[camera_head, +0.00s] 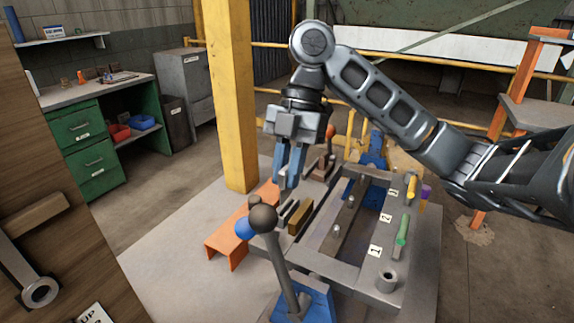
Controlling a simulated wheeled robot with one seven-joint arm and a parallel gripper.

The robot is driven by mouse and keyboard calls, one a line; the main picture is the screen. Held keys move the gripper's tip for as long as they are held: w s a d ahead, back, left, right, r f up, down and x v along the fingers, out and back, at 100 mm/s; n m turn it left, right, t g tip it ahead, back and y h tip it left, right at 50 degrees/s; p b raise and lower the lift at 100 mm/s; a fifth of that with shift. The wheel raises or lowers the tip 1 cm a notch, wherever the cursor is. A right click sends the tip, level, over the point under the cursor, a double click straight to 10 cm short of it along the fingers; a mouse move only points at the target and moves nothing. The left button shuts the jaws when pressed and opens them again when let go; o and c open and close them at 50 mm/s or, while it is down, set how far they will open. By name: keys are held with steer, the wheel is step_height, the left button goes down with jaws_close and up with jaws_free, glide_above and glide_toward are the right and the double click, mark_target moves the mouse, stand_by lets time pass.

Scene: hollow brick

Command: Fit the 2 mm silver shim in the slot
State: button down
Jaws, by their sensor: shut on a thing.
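My gripper (287,186), with two blue fingers, points down over the left side of the grey metal frame. It is shut on a thin piece that is mostly hidden between the fingers. A silver strip (290,209) shows just under the fingertips and appears to be the silver shim. Whether it touches the surface below is too small to tell. A brass-coloured block (299,219) stands just right of it. The grey frame (330,266) has an open middle with bars across it. I cannot make out which gap is the slot.
A lever with a dark ball knob (263,218) rises in front, close to my gripper. An orange stand (226,240) is at left. Number cards, a green-handled tool (402,229) and a yellow one (411,187) lie on the frame's right side. A yellow post (230,100) stands behind.

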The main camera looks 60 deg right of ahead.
mark_target(288, 196)
steer(key=shift+d+f+b, duration=0.1)
steer(key=shift+f+b, duration=1.45)
steer(key=shift+f, duration=0.7)
stand_by(0.9)
steer(key=c, duration=1)
jaws_free()
steer(key=shift+o, duration=0.2)
steer(key=v, duration=0.8)
steer(key=shift+f, duration=0.1)
